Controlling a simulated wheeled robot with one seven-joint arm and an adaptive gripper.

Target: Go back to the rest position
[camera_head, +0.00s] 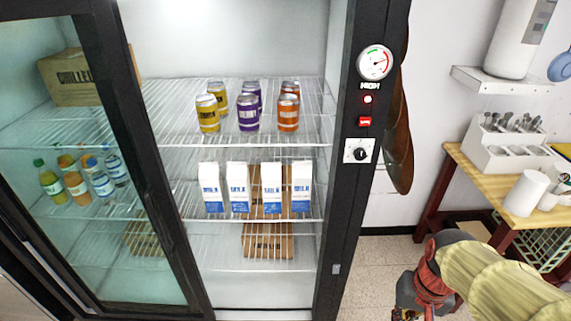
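My arm comes in at the lower right of the head view, with cream and red parts. My gripper (408,300) seems to be the dark grey part at its end, low in the picture above the tiled floor. It is small and partly cut off by the bottom edge, so I cannot see whether its fingers are open or shut. Nothing held can be made out. It is to the right of the tall fridge (345,225) and apart from it, as far as the picture shows.
The fridge's glass door (60,235) covers its left part; the right part looks uncovered. Cans (247,112) and milk cartons (238,188) stand on its shelves. A wooden table (465,180) with a cutlery holder (505,150) stands at the right. Floor (370,265) between is clear.

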